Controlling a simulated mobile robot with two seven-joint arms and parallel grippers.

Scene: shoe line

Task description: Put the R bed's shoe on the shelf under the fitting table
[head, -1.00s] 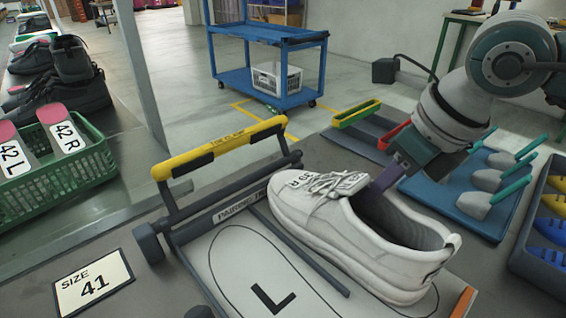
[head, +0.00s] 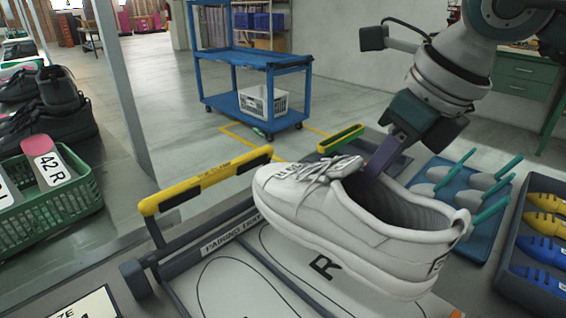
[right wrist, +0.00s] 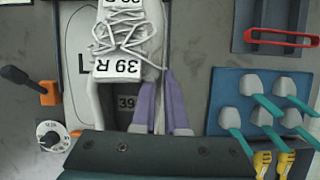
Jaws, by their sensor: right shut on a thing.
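The white lace-up shoe (head: 345,238) hangs above the R bed (head: 323,266) of the pairing frame, toe to the left and roughly level. Its tongue tag reads 39 R in the right wrist view (right wrist: 116,68). My right gripper (head: 376,168) reaches down into the shoe's opening, its purple fingers shut on the shoe's side wall; they also show in the right wrist view (right wrist: 164,108). The L bed (head: 237,290) beside it shows no shoe on its visible part. The fitting table's grey top (head: 110,262) lies below; the shelf under it is hidden. My left gripper is not in view.
A yellow clamp bar (head: 207,180) stands along the frame's far side. A blue tray of shoe trees (head: 440,225) and a dark tray of yellow and blue pieces (head: 540,200) lie right. A green crate (head: 45,215) is left. A blue cart (head: 245,60) stands behind.

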